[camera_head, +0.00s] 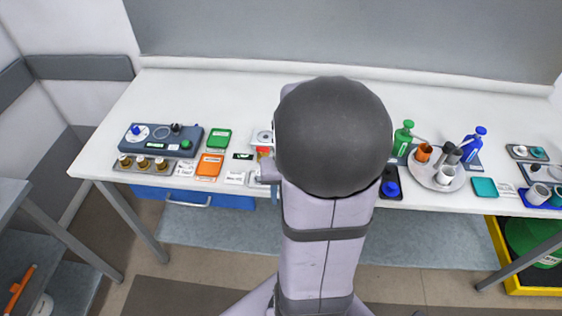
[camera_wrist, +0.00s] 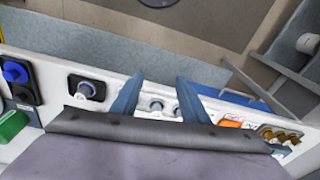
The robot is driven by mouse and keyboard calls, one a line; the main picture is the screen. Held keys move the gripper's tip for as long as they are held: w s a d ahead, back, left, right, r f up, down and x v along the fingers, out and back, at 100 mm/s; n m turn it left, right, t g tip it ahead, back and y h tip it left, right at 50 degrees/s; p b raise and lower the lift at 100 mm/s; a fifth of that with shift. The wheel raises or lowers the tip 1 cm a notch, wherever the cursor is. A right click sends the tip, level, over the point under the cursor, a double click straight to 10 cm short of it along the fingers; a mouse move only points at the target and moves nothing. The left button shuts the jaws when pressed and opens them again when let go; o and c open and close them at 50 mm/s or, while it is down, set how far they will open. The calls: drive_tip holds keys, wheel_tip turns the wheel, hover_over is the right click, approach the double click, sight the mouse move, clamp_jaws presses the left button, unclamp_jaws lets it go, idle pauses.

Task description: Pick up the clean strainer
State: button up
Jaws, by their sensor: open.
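I cannot make out the clean strainer for certain in either view. In the wrist view, my gripper (camera_wrist: 157,88) is open, with its two blue-grey fingers apart over the table's front edge. Small round pale metal pieces (camera_wrist: 157,105) show between and just beyond the fingers; I cannot tell what they are or whether the fingers touch them. In the head view, my arm hides the gripper and the middle of the table.
The white table (camera_head: 110,140) carries a grey-blue station (camera_head: 160,145), brown-capped jars (camera_head: 142,162), green (camera_head: 219,138) and orange (camera_head: 210,165) trays on the left. On the right stand green (camera_head: 402,138) and blue (camera_head: 474,145) bottles and a round tray (camera_head: 420,175) of cups. The table's back strip is clear.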

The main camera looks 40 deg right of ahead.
drive_tip(key=shift+w+d+r+n+t+h, duration=0.1)
drive_tip(key=shift+w+d+n+t+h, duration=0.2)
drive_tip(key=shift+w+d, duration=0.75)
drive_tip(key=shift+w+d+r+n+t+h, duration=0.1)
drive_tip(key=shift+w+d+t+h, duration=0.35)
drive_tip(key=shift+w, duration=1)
drive_tip(key=shift+w+d+r+n+t+h, duration=0.15)
drive_tip(key=shift+w+d+t, duration=0.3)
drive_tip(key=shift+w+d, duration=0.65)
drive_tip(key=shift+w+a+f, duration=0.2)
drive_tip(key=shift+w+f, duration=0.05)
drive_tip(key=shift+f, duration=0.4)
drive_tip(key=shift+x, duration=2.05)
drive_tip(key=shift+a, duration=0.1)
clamp_jaws()
